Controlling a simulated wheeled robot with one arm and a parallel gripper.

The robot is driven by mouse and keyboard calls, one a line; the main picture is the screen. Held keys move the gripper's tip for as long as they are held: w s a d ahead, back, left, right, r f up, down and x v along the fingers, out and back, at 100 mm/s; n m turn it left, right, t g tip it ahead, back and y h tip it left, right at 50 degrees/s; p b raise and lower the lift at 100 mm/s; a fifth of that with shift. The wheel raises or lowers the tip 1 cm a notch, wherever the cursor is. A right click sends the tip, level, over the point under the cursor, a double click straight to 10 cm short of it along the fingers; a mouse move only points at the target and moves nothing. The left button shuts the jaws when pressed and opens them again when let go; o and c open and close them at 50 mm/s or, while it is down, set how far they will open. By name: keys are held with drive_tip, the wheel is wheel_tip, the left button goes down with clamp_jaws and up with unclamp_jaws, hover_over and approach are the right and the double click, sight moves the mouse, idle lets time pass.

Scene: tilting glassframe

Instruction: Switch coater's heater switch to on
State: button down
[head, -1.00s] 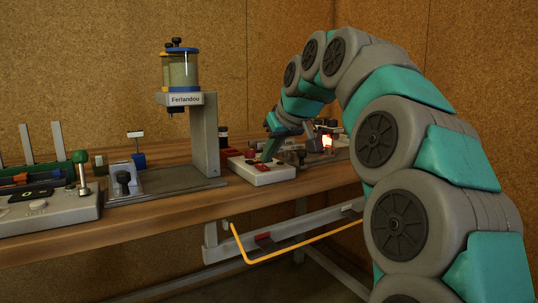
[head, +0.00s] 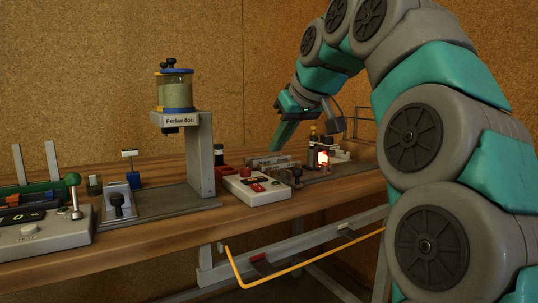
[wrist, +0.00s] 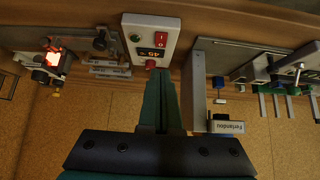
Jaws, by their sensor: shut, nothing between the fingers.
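A white control box (head: 268,197) stands near the bench's front edge, right of the grey stand. On its top, seen upside down in the wrist view (wrist: 127,56), are a red rocker switch (wrist: 161,39), a dark display reading 45 (wrist: 154,54), a green round button or lamp (wrist: 136,37) and a red knob (wrist: 151,65). I cannot tell the rocker's position clearly. My gripper (head: 276,147) is shut and empty, its green fingers pointing down above and behind the box, apart from it in the head view. The fingertips show just below the red knob in the wrist view (wrist: 161,82).
A grey stand (head: 207,155) labelled Ferlandou holds a granule-filled hopper (head: 174,95) left of the box. A glowing orange part (head: 322,158) sits on equipment to the right. A grey panel with a lever (head: 45,236) is at left. A yellow bar (head: 300,268) runs below the bench edge.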

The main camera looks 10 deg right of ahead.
drive_tip(key=shift+s+v, duration=0.2)
drive_tip(key=shift+v, duration=1.35)
drive_tip(key=shift+f, duration=0.25)
drive_tip(key=s+a+f+g, duration=0.15)
drive_tip(key=s+f, duration=0.25)
drive_tip(key=f, duration=0.4)
drive_tip(key=s+a+f+m+g+h, duration=0.15)
drive_tip(key=s+f, duration=0.25)
drive_tip(key=f, duration=0.4)
drive_tip(key=s+a+f+g, duration=0.1)
drive_tip(key=s+f+g, duration=0.1)
drive_tip(key=s+f, duration=0.45)
drive_tip(key=s+d+f+m+g+h, duration=0.1)
drive_tip(key=s+f+g, duration=0.3)
drive_tip(key=s+f, duration=1.4)
wheel_tip(320, 180, down, 3)
drive_tip(key=shift+s+d+r+m+g, duration=0.1)
drive_tip(key=shift+s+d+m+g, duration=0.3)
drive_tip(key=shift+m, duration=0.15)
